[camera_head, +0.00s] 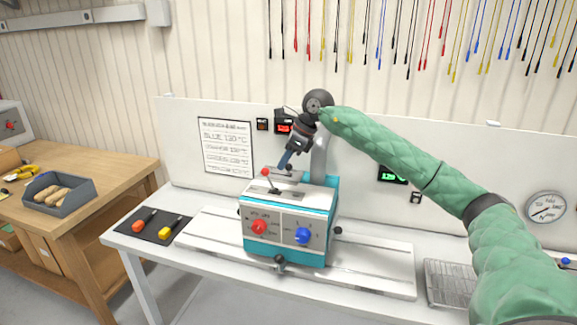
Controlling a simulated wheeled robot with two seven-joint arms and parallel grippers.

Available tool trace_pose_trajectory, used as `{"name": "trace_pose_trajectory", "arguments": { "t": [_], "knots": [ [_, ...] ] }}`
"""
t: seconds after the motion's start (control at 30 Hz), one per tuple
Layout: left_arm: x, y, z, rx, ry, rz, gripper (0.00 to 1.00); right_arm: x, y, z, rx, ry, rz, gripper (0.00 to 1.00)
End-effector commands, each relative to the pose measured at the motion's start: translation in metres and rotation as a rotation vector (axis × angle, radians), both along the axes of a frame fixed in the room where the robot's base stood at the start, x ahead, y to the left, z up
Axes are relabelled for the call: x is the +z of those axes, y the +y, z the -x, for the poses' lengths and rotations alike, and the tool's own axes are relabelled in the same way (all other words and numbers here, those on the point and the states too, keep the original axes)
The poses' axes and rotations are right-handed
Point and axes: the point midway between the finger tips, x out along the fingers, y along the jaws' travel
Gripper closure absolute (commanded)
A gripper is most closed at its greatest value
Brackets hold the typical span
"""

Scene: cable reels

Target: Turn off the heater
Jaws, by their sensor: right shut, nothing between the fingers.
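A teal and white machine (287,252) stands on the white bench, with a red knob (259,227) and a blue knob (303,235) on its front panel. Which part is the heater cannot be told for sure. A black box with a red lit display (283,128) is on the back panel, with a small switch box (262,124) left of it. My right gripper (284,166) points down, shut and empty, just above the machine's top near a red-tipped lever (264,171). Contact cannot be told. My left gripper is out of view.
A green display (393,174) with a small switch (415,198) below it, a gauge (546,207) and a wire rack (450,284) are at right. A dark mat (147,236) with two tools lies left. A wooden table (95,200) stands beyond. Coloured cables hang above.

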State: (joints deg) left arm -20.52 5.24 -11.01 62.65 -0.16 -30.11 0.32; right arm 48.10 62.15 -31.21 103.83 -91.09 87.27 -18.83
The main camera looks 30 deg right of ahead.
Motion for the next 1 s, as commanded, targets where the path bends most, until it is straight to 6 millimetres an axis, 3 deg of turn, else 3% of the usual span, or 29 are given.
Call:
{"name": "trace_pose_trajectory", "arguments": {
  "t": [0.2, 0.73, 0.87, 1.0],
  "knots": [
    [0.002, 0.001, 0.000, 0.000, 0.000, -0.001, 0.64, 0.009, 0.000, 0.000, -0.001, -0.001, 0.000, 1.00],
    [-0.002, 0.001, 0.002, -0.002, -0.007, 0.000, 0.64, 0.009, 0.000, 0.000, 0.000, -0.001, -0.001, 1.00],
    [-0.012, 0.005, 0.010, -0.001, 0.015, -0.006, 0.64, 0.019, -0.011, 0.006, -0.003, -0.002, 0.002, 1.00],
    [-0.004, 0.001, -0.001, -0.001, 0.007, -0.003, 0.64, 0.033, -0.024, 0.014, -0.002, -0.001, 0.001, 1.00]
  ]
}}
